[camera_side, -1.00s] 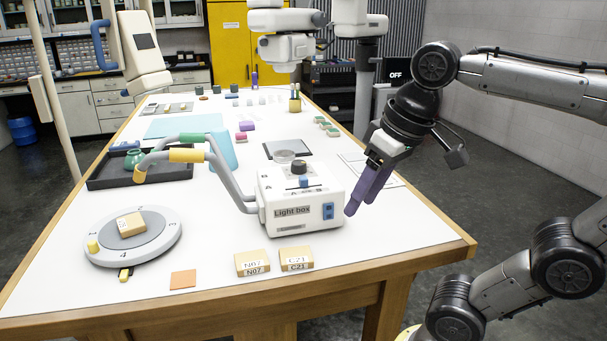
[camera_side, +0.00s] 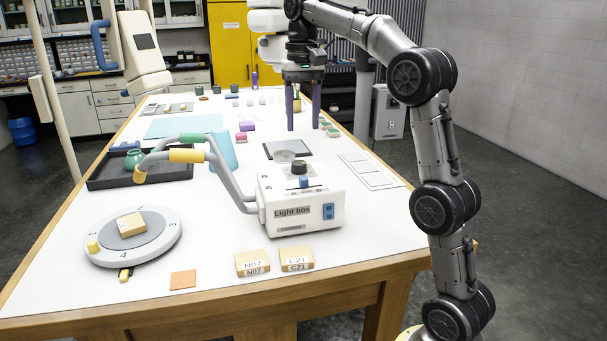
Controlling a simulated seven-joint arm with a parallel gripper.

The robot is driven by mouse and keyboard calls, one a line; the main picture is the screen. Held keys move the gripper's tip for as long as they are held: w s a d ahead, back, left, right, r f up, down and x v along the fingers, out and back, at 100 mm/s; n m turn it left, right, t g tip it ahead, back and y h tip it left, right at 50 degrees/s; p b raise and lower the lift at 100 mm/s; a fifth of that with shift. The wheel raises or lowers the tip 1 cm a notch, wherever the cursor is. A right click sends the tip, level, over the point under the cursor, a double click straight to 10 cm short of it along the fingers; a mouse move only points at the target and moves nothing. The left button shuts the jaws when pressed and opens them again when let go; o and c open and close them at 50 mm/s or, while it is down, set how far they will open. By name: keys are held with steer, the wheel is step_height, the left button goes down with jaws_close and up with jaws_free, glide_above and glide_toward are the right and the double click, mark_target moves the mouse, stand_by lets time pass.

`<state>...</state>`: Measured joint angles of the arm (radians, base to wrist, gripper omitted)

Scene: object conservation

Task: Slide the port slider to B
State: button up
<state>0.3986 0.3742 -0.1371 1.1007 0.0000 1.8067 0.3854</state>
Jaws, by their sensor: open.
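The white light box (camera_side: 300,222) stands on the white table. On its top is a small blue slider knob (camera_side: 304,182) in a dark slot, which I take to be the port slider. Small letters are printed around it, too small to tell exactly which one the knob is at. A black round knob (camera_side: 299,167) and a glass dish (camera_side: 285,156) are behind the slider. A blue switch (camera_side: 328,211) is on the front face. My gripper (camera_side: 303,129) points down with its two purple fingers spread and empty. It hangs above and behind the light box, apart from it.
Grey curved tubes with yellow and green grips (camera_side: 188,155) reach left from the box. A round numbered turntable (camera_side: 158,243) bears a tan block. Labelled blocks (camera_side: 252,263) lie in front. A dark tray (camera_side: 105,180) is at left. The table right of the box is mostly clear.

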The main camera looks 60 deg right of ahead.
mark_target(304, 178)
step_height(304, 178, down, 14)
steer(key=shift+r, duration=0.2)
stand_by(0.4)
steer(key=shift+s, duration=0.1)
jaws_close()
stand_by(1.2)
